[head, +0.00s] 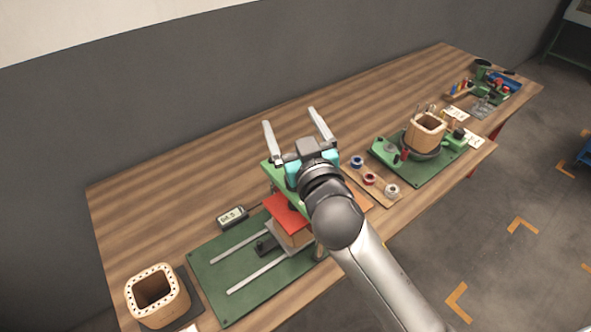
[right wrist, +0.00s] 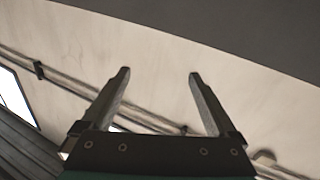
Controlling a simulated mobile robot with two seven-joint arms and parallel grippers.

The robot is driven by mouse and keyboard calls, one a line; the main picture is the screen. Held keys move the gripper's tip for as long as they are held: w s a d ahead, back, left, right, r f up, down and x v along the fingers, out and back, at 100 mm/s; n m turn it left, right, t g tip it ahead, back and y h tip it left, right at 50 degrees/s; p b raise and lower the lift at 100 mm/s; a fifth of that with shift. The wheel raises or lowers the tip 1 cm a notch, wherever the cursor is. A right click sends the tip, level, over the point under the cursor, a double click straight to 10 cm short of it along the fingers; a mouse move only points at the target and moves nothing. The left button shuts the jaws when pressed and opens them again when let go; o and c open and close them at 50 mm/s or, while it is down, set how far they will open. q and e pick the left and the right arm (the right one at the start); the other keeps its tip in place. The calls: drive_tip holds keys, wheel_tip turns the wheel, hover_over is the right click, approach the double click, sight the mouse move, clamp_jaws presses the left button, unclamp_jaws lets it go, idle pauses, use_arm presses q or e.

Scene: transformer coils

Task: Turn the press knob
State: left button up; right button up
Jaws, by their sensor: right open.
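The press stands on a green base plate (head: 210,270) with two pale rails, at the front left of the workbench. Its red plate (head: 287,213) and part of its green frame (head: 270,170) show. My right arm covers much of the press, and I cannot make out its knob. My right gripper (head: 289,117) is open and empty, above the press, with its fingers pointing towards the back of the bench. My left gripper is not in view.
A wooden coil block (head: 158,295) stands at the front left, and a small display box (head: 232,216) lies behind the rails. Several tape spools (head: 370,179) and another coil block (head: 426,132) on a green plate stand to the right. The back of the workbench (head: 180,185) is clear.

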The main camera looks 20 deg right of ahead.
drive_tip(key=w+a+r+n+y, duration=0.2)
drive_tip(key=a+r+n+y, duration=0.9)
drive_tip(key=a+y, duration=0.15)
drive_tip(key=s+a+f+n+g+y, duration=0.3)
drive_tip(key=a+f+n+g+y, duration=0.15)
drive_tip(key=a+n+g, duration=0.7)
drive_tip(key=w+d+f+g+h, duration=0.3)
drive_tip(key=d+f+g+h, duration=0.3)
drive_tip(key=d+f+h, duration=0.35)
drive_tip(key=w+d+r+m+h, duration=0.15)
drive_tip(key=d+m+h, duration=0.5)
drive_tip(key=d, duration=0.95)
drive_tip(key=f+n+p, duration=0.1)
drive_tip(key=f, duration=0.6)
drive_tip(key=f+n+h, duration=0.1)
drive_tip(key=f, duration=0.7)
drive_tip(key=shift+s+g+p, duration=0.2)
drive_tip(key=shift+g+p, duration=0.15)
